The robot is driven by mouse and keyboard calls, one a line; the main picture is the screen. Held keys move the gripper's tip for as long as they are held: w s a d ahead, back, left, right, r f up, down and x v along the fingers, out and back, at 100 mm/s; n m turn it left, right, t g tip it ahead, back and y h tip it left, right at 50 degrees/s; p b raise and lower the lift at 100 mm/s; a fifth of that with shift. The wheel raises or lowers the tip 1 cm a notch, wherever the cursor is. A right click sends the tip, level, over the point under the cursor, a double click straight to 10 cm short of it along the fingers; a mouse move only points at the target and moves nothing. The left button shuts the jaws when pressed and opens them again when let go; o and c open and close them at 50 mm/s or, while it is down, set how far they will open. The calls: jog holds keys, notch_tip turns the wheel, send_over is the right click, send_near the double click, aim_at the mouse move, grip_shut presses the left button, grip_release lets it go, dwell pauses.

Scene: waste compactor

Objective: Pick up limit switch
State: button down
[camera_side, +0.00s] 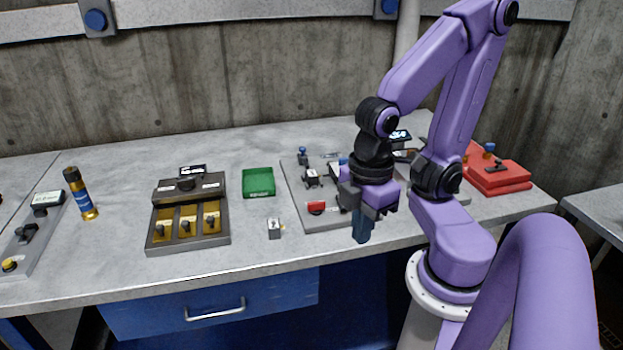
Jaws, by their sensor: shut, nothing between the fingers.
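A small grey-white box with a dark mark on top and a yellowish spot on its side, which looks like the limit switch (274,229), sits on the bench top near the front edge. It stands alone, in front of the green tray. My gripper (361,238) points down to the right of it, near the bench's front edge, with clear space between them. Its blue-grey fingers are together and nothing shows between them. My gripper and wrist hide part of the grey panel behind.
A green tray (258,181), a dark box with brass panels (188,232) and a grey panel with small parts (296,190) stand around the switch. A blue and gold canister (81,194) is at left, a red case (498,180) at right.

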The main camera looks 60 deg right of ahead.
dwell(0.4)
jog(key=shift+c, duration=1.3)
grip_release()
